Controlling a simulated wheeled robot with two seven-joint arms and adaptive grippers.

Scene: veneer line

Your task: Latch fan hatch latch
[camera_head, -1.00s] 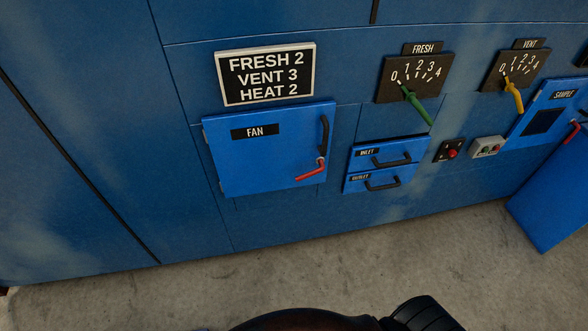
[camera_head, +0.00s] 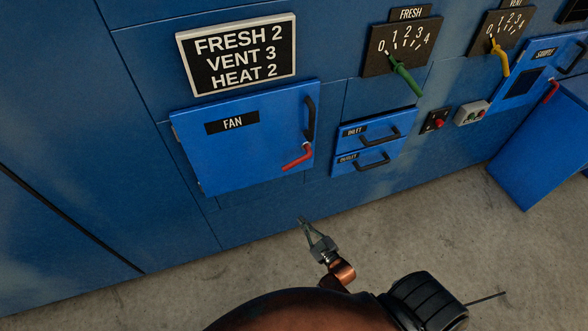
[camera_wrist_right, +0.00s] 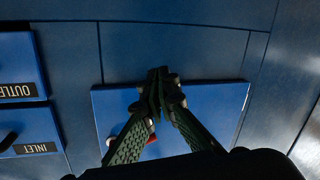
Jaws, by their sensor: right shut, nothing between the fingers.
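The blue fan hatch (camera_head: 235,150) with its "FAN" label sits flush with the panel. Its red latch handle (camera_head: 298,157) is at the lower right of the door, angled down to the left, below a black pull handle (camera_head: 309,118). My right gripper (camera_head: 303,222) is below and in front of the hatch, apart from it, with its fingers together and empty. In the right wrist view the closed fingers (camera_wrist_right: 157,80) cover part of the hatch (camera_wrist_right: 215,98), and a bit of the red latch (camera_wrist_right: 152,139) shows between them. My left gripper is not in view.
Right of the hatch are the inlet (camera_head: 372,132) and outlet (camera_head: 362,160) drawers with protruding black handles. Above are a green lever (camera_head: 404,78) and a yellow lever (camera_head: 498,58). A blue box (camera_head: 535,155) stands at the right. The concrete floor before the panel looks clear.

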